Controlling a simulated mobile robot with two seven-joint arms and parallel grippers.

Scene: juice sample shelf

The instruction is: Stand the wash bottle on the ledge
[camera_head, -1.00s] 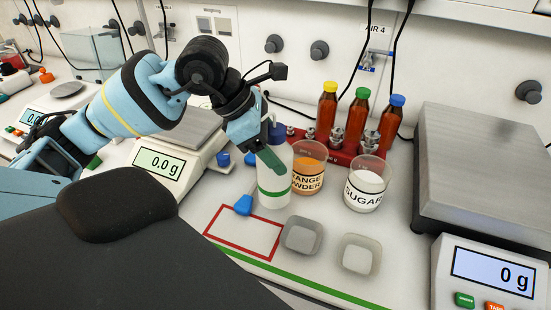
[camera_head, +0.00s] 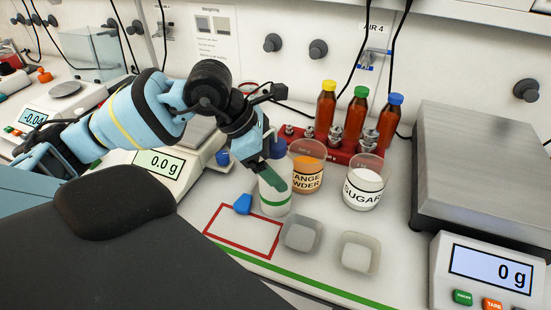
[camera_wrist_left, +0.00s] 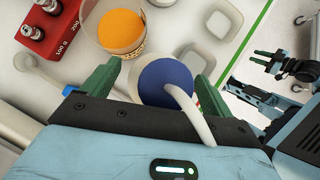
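The wash bottle (camera_head: 275,203), white with a green band and a blue cap, stands upright left of the orange powder beaker. In the left wrist view its blue cap (camera_wrist_left: 165,81) and curved pale spout lie between the green fingers. I cannot tell whether the base touches the surface. My right gripper (camera_wrist_left: 270,65) shows small in the left wrist view, empty, with its fingertips apart. I cannot make out which surface is the ledge.
The orange powder beaker (camera_head: 307,178) and sugar beaker (camera_head: 363,190) stand right of the bottle.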

